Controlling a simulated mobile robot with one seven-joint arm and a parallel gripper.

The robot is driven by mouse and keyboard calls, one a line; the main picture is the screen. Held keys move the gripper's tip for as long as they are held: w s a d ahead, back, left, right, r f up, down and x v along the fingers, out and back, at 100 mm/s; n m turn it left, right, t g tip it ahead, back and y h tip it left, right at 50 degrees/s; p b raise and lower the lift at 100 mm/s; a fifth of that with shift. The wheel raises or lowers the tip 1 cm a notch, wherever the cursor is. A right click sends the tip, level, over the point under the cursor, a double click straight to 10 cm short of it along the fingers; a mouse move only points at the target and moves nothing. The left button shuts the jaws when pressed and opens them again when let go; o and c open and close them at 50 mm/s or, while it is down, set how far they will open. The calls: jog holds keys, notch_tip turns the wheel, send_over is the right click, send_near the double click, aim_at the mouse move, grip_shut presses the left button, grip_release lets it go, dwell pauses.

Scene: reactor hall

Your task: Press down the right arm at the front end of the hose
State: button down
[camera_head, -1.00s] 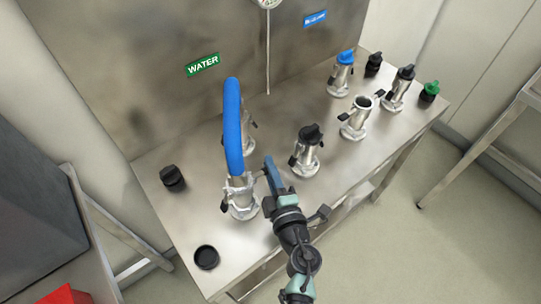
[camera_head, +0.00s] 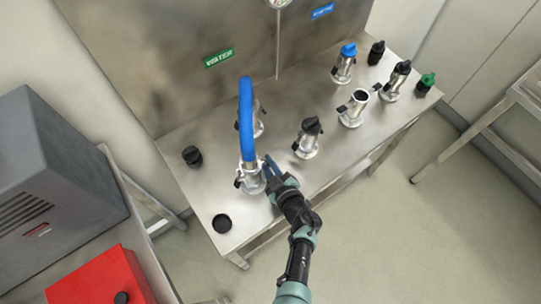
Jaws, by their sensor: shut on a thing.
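The blue hose (camera_head: 246,118) arches over the steel table between two metal couplings. Its front end sits in the front coupling (camera_head: 251,180), with a small dark arm (camera_head: 238,181) on the left side. My gripper (camera_head: 268,165) is at the right side of this coupling, its blue fingers close to the metal. It is shut on the right arm there, as far as I can tell; the fingers hide that arm. The hose's rear end meets the rear coupling (camera_head: 257,124), partly behind the hose.
Loose black caps (camera_head: 192,156) and (camera_head: 222,223) lie left and front on the table (camera_head: 210,190). A black-capped fitting (camera_head: 308,138) stands right of my gripper, with an uncapped fitting (camera_head: 353,108) and several capped ones beyond. A red box (camera_head: 100,278) is at lower left.

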jog(key=shift+s+a+m, duration=0.15)
jog(key=shift+a+m, duration=0.05)
jog(key=shift+m, duration=0.2)
jog(key=shift+a+f+p, duration=0.1)
jog(key=shift+f+p, duration=0.05)
jog(key=shift+p, duration=0.15)
jog(key=c, duration=0.9)
grip_release()
jog(key=shift+c, duration=0.2)
jog(key=shift+s, duration=0.1)
jog(key=shift+s+a, duration=0.1)
jog(key=shift+a, duration=0.05)
